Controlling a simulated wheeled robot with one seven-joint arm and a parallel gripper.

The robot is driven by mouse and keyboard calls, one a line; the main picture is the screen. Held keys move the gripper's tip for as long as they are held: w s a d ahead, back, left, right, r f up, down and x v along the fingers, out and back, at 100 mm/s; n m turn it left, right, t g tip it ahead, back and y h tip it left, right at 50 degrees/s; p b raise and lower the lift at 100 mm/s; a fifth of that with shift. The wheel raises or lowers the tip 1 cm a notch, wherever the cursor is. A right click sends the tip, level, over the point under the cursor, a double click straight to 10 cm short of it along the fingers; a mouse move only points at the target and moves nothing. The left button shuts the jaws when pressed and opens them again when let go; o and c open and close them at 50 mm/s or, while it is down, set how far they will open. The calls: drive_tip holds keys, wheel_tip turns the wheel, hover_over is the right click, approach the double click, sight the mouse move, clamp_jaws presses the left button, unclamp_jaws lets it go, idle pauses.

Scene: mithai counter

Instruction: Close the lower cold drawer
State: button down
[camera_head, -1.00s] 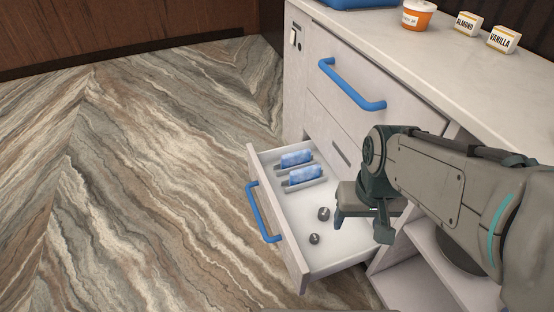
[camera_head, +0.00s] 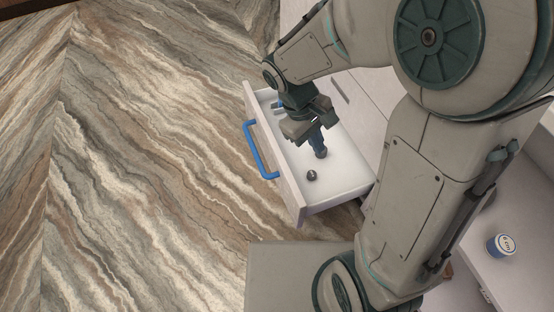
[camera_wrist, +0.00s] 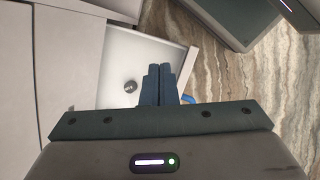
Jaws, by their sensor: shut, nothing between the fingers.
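The lower cold drawer (camera_head: 340,185) is pulled out from the counter, and it also shows in the wrist view (camera_wrist: 120,65). Its blue handle (camera_head: 255,150) is on the front panel, at the left. My gripper (camera_head: 319,150) is over the drawer's inside, pointing down, with its fingers shut and nothing between them. In the wrist view the closed fingertips (camera_wrist: 160,70) are over the drawer near its front panel; I cannot tell whether they touch anything. A small dark round knob (camera_head: 312,175) lies on the drawer floor, also seen in the wrist view (camera_wrist: 130,87). My arm hides much of the drawer's far part.
The wood-patterned floor (camera_head: 150,180) left of the drawer is clear. A blue and white tub (camera_head: 501,245) stands on a lower surface at the right. My arm covers most of the counter.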

drive_tip(key=w+a+f+n+t+h, duration=0.2)
drive_tip(key=w+a+f+n+h, duration=0.15)
drive_tip(key=a+f+n, duration=0.6)
drive_tip(key=n+t+h, duration=0.1)
drive_tip(key=n+t, duration=0.2)
drive_tip(key=n, duration=0.2)
approach(285, 179)
drive_tip(key=shift+m, duration=0.25)
drive_tip(key=b+x, duration=0.5)
drive_tip(key=shift+s+f+b, duration=0.15)
drive_tip(key=shift+s+b, duration=0.05)
drive_tip(key=shift+b, duration=0.15)
drive_tip(key=shift+w+d, duration=0.2)
drive_tip(key=shift+d, duration=0.15)
drive_tip(key=shift+d, duration=0.1)
